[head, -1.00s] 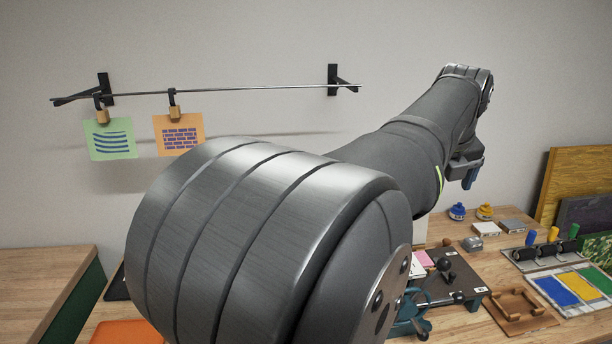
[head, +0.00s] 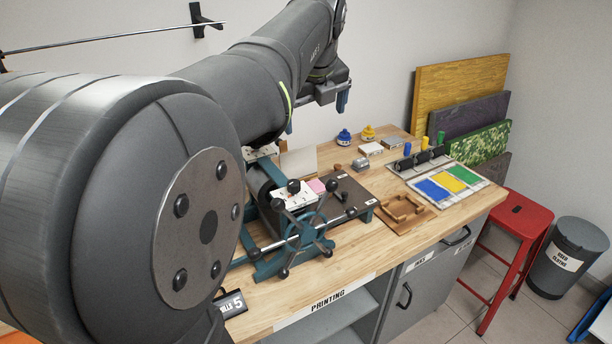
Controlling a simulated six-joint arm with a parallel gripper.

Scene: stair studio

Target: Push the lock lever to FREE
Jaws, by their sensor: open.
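A printing press with a teal frame and star-shaped handwheel (head: 300,228) stands on the wooden bench. On its dark bed plate (head: 352,188) is a short lever with a black ball knob (head: 332,186), which looks like the lock lever. Small white labels (head: 341,175) lie on the plate near it; their lettering is too small to read, so I cannot tell which side is FREE. My gripper (head: 318,108) is open, with blue fingers pointing down, high above the back of the bench and apart from the lever. My arm hides part of the press's left side.
Right of the press are a wooden frame (head: 403,209), a tray of blue, yellow and green ink (head: 450,184), rollers (head: 421,160) and ink jars (head: 344,137). Boards (head: 460,90) lean behind. A red stool (head: 516,213) and bin (head: 570,255) stand on the floor.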

